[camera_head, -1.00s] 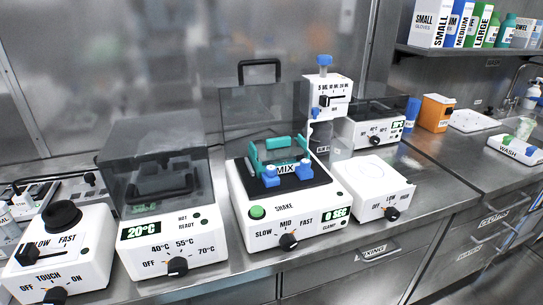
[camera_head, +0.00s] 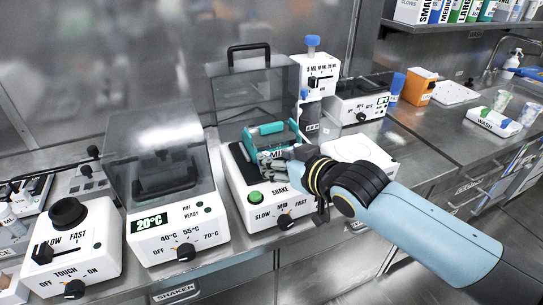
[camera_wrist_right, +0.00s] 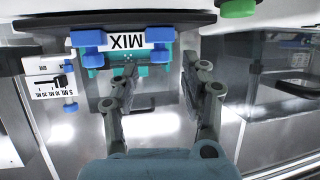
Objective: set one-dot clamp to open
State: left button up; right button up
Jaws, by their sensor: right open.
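The white shaker (camera_head: 240,207) stands on the bench with a dark platform, a green button and a SLOW/MID/FAST knob. A teal rack (camera_head: 265,131) labelled MIX sits on the platform. My right gripper (camera_head: 272,163) is over the platform's front part and hides most of the front clamps in the head view. In the right wrist view, two blue clamps (camera_wrist_right: 89,38) (camera_wrist_right: 160,36) flank the MIX label. There the right gripper (camera_wrist_right: 160,62) is open and empty, its fingers apart just short of the clamps. I cannot make out which clamp bears one dot. My left gripper is out of view.
The shaker's clear lid (camera_head: 253,90) stands raised behind the platform. A heater marked 20°C (camera_head: 170,240) is close on its left. A white pump unit (camera_head: 315,80) stands behind right, and a white box (camera_head: 362,152) lies under my right arm.

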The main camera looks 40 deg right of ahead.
jog(key=shift+x, duration=1.4)
